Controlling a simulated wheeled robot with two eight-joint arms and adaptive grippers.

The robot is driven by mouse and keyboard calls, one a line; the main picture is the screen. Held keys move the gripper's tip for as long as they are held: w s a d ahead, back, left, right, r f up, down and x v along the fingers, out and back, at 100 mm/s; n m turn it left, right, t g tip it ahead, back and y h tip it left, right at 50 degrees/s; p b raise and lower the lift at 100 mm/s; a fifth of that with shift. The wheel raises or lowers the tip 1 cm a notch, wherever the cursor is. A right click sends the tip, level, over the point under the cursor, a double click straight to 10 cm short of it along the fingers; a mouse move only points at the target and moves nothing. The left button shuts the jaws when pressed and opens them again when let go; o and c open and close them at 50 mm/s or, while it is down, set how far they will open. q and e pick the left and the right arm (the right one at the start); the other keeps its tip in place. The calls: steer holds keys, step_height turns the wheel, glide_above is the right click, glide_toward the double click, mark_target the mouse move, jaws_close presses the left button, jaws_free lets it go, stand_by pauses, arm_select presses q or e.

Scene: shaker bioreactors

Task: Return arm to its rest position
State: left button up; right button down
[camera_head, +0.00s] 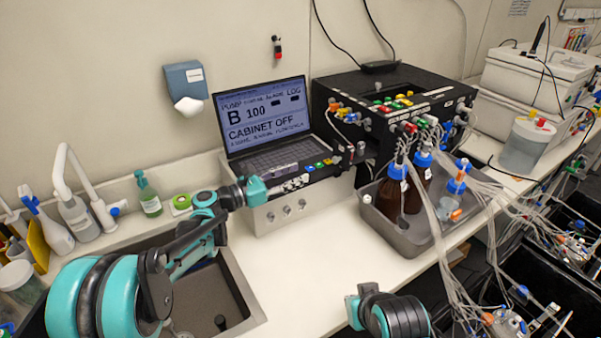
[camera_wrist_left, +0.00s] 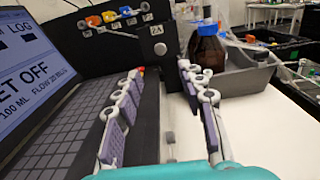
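My left arm (camera_head: 105,290) comes in from the lower left over the sink and reaches to the laptop-like console (camera_head: 270,130). My left gripper (camera_head: 285,172) is at the console's front edge, in front of the keyboard. In the left wrist view, the gripper (camera_wrist_left: 162,78) shows two fingers with purple pads, spread apart with nothing between them. The keyboard (camera_wrist_left: 65,125) lies left of the fingers. Part of my right arm (camera_head: 390,312) shows at the bottom middle of the head view, and its gripper is out of the picture.
A black pump box (camera_head: 350,95) stands right of the console. A grey tray (camera_head: 400,238) holds brown bottles (camera_head: 391,195) with blue caps and tubing. A green bottle (camera_head: 149,197) stands behind the sink (camera_head: 230,290). The counter front (camera_head: 310,265) is clear.

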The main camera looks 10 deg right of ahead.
arm_select(q)
steer(key=s+a+f+m+y, duration=0.3)
steer(key=s+a+m+y, duration=0.2)
steer(key=s+a+m, duration=0.2)
steer(key=s+a+f+m+y, duration=0.4)
steer(key=s+a+m+y, duration=0.2)
steer(key=s+a, duration=0.5)
steer(key=s+a+f+m+y, duration=0.4)
steer(key=s+a+m, duration=0.5)
steer(key=s, duration=0.5)
steer(key=shift+s+f+m+y, duration=0.2)
steer(key=shift+s+m+y, duration=0.1)
steer(key=shift+y, duration=0.5)
